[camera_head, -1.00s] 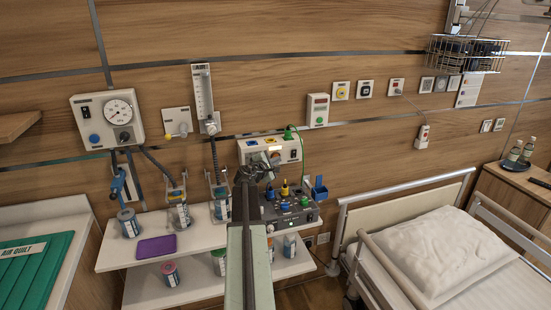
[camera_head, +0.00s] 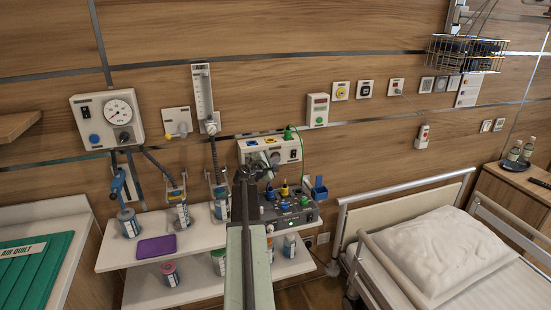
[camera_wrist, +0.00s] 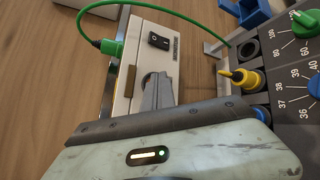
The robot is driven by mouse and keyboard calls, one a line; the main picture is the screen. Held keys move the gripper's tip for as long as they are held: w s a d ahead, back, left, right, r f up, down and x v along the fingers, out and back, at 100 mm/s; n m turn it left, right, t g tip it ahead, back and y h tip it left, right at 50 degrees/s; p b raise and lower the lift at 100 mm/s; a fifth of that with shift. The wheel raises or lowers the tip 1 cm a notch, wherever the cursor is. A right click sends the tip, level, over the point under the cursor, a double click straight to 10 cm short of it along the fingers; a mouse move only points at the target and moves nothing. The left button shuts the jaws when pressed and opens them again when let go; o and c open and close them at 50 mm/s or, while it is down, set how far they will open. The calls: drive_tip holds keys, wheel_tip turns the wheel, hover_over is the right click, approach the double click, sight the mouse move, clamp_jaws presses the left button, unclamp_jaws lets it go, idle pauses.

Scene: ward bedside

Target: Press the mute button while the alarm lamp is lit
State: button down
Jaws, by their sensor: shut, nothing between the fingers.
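A white wall-mounted box (camera_head: 291,151) stands behind my gripper (camera_head: 268,163) in the head view. Its front carries small coloured parts and a dark switch, with a green plug at its top right. My gripper is shut and empty, close in front of the box and covering part of its face. In the wrist view, the box (camera_wrist: 145,28) has a black rocker switch (camera_wrist: 158,40) and a brown patch, and my gripper (camera_wrist: 155,88) overlaps its front. I cannot tell if it touches. The mute button and alarm lamp cannot be picked out for certain, nor whether a lamp is lit.
A dark control unit (camera_head: 297,219) with blue, green and yellow fittings sits just below the box, close to my gripper. A green cable (camera_wrist: 190,28) runs from the plug. A white shelf (camera_head: 120,255) holds jars and a purple tray (camera_head: 156,247). The bed (camera_head: 440,255) is right.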

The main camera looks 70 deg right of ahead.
drive_tip(key=shift+a, duration=0.1)
drive_tip(key=shift+s+a, duration=0.45)
drive_tip(key=shift+s, duration=0.05)
drive_tip(key=s+a, duration=0.1)
drive_tip(key=a, duration=0.1)
drive_tip(key=s+a, duration=0.2)
drive_tip(key=shift+s, duration=0.1)
idle(0.3)
idle(0.6)
